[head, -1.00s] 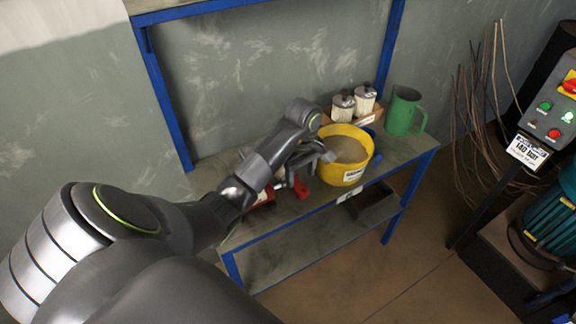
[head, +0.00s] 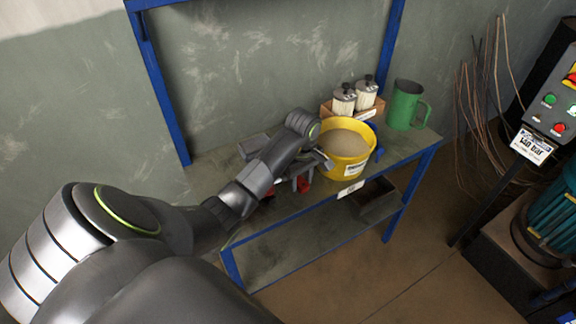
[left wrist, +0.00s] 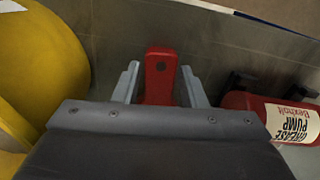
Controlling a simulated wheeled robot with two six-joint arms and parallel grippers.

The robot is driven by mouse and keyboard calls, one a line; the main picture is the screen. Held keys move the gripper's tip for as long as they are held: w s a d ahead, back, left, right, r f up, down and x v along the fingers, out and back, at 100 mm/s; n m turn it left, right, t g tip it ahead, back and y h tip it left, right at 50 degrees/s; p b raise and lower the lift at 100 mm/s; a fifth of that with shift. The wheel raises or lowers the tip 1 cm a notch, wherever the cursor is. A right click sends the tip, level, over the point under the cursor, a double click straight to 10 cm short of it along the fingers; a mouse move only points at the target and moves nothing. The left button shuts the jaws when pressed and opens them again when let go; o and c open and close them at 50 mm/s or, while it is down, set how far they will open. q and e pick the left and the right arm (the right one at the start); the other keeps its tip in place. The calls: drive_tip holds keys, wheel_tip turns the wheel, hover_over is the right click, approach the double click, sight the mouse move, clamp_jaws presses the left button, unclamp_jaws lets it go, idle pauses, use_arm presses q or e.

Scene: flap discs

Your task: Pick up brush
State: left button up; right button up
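The brush shows as a red handle (left wrist: 160,75) with a dark hole near its end, in the left wrist view. It lies between the two grey fingers of my left gripper (left wrist: 160,84), with a gap on each side. The fingers are open and do not appear to touch it. In the head view my left gripper (head: 306,168) is low over the bench, left of the yellow bucket. A bit of red (head: 303,185), likely the handle, shows below it. The rest of the brush is hidden by my gripper. My right gripper is not in view.
The yellow bucket (head: 345,160) of sandy material stands close beside my gripper. A red grease pump (left wrist: 290,118) lies on its other side. Behind are two pale canisters (head: 354,97) in a wooden tray and a green jug (head: 404,105). The blue-framed bench (head: 215,175) has a lower shelf.

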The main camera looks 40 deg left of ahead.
use_arm(q)
drive_tip(key=c, duration=0.6)
drive_tip(key=shift+r, duration=0.1)
drive_tip(key=shift+r, duration=0.55)
wheel_tip(320, 180, up, 9)
drive_tip(key=p, duration=0.6)
drive_tip(key=shift+f+p, duration=0.1)
drive_tip(key=shift+p, duration=0.3)
